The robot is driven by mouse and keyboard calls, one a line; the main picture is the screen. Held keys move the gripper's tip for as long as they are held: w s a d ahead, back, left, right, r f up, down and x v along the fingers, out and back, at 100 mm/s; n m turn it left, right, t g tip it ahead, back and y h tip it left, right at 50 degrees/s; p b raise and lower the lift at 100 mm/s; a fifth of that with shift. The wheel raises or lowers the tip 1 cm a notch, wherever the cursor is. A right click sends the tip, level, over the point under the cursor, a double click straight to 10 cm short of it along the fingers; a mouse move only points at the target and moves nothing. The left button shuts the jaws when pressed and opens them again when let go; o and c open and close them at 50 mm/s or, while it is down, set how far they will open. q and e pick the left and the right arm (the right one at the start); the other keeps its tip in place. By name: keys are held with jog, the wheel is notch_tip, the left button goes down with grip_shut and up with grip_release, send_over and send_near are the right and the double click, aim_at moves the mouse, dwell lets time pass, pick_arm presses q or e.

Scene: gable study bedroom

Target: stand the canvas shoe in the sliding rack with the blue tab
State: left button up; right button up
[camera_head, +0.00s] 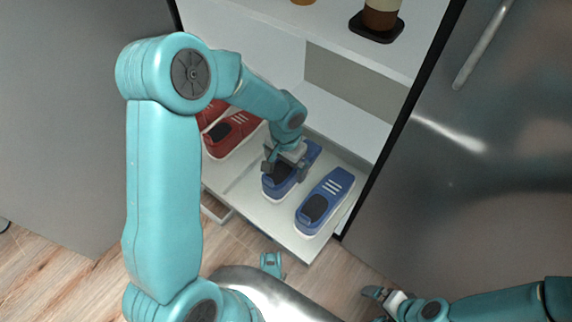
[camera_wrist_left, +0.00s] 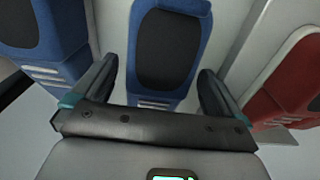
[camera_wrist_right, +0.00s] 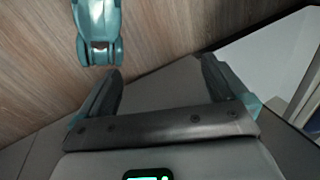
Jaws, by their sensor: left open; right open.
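Two blue shoes with white stripes lie on a pulled-out white rack (camera_head: 253,208). My left gripper (camera_head: 284,164) is open over the left blue shoe (camera_head: 281,187), hiding part of it. In the left wrist view this shoe (camera_wrist_left: 168,45) shows between the open fingers; whether they touch it I cannot tell. The other blue shoe (camera_head: 326,200) lies to its right, clear of the gripper. My right gripper (camera_head: 376,296) is open and empty, low at the front right. I cannot make out a blue tab or which shoe is the canvas one.
Red shoes (camera_head: 232,134) lie left of the blue ones, partly behind my left arm. Above is a shelf (camera_head: 330,32) with a brown object on a dark base (camera_head: 377,25). A grey metal door (camera_head: 480,160) stands at right. The wooden floor (camera_head: 50,260) is open at lower left.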

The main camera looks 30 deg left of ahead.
pick_arm(q)
notch_tip(320, 180, up, 15)
jog(key=p, duration=0.5)
pick_arm(e)
jog(key=shift+n, duration=0.3)
jog(key=r, duration=0.3)
jog(key=s+a+r, duration=0.1)
jog(key=r, duration=0.1)
jog(key=shift+s+r, duration=0.1)
jog(key=shift+r, duration=0.1)
pick_arm(q)
jog(key=shift+s+f, duration=0.1)
jog(key=shift+f, duration=0.05)
pick_arm(e)
jog(key=shift+s, duration=0.1)
